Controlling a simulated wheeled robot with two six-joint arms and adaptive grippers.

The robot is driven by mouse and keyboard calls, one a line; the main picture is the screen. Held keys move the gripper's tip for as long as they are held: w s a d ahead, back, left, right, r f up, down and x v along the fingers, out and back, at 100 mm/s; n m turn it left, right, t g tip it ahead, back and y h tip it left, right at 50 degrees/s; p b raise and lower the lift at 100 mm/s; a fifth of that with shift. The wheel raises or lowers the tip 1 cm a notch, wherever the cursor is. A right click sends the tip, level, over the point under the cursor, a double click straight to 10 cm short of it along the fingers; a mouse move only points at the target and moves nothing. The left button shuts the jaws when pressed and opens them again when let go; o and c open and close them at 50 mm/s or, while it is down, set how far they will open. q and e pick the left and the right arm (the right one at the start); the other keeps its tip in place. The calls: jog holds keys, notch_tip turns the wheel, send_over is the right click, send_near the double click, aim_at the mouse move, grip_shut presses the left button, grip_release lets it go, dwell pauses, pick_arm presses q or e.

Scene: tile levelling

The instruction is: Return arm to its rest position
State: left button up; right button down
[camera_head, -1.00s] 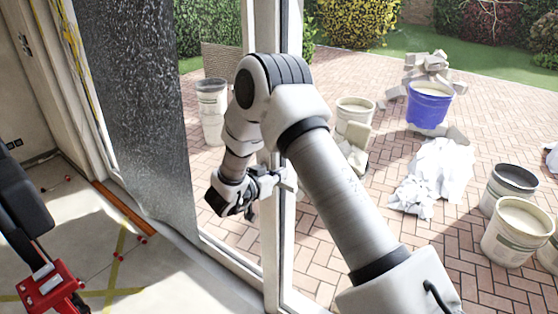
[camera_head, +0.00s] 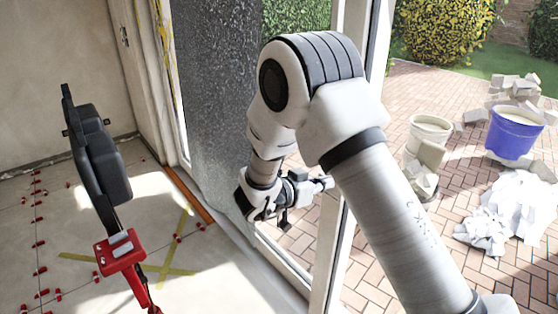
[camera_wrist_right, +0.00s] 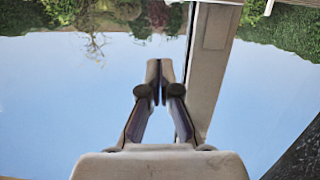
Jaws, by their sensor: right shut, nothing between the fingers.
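My right arm (camera_head: 395,215) reaches up from the lower right of the head view, bends at a raised elbow and hangs down to the wrist. My right gripper (camera_head: 326,183) is in front of the window frame, pointing right, clear of the floor. In the right wrist view, the right gripper's fingers (camera_wrist_right: 160,66) meet at their tips with nothing between them. Sky and upside-down plants show beyond them. My left gripper is in neither view.
A window frame (camera_head: 333,245) and a dark textured panel (camera_head: 215,90) stand close behind the right arm. At left are a red-and-black tool (camera_head: 120,250) and floor tiles with red clips (camera_head: 41,270). Outside, a blue bucket (camera_head: 513,135) and rubble (camera_head: 515,90) stand on brick paving.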

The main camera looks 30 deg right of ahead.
jog(key=s+a+f+n+t+y, duration=0.1)
jog(key=s+a+f+n+y, duration=0.2)
jog(key=f, duration=0.6)
jog(key=s+f+n+t+y, duration=0.1)
jog(key=s+f+n, duration=0.35)
jog(key=f, duration=0.45)
jog(key=s+a+f+n+t+y, duration=0.1)
jog(key=s+a+f+n+y, duration=0.2)
jog(key=f, duration=0.6)
jog(key=s+a+f+n+g+y, duration=0.2)
jog(key=s+a+f+y, duration=0.1)
jog(key=s+a, duration=0.3)
jog(key=s+a+f+n+g+y, duration=0.2)
jog(key=s+a+f+n+y, duration=0.1)
jog(key=s+a+y, duration=0.2)
jog(key=s+a, duration=0.2)
jog(key=s, duration=0.2)
jog(key=shift+s+a+f, duration=0.25)
jog(key=shift+f, duration=0.1)
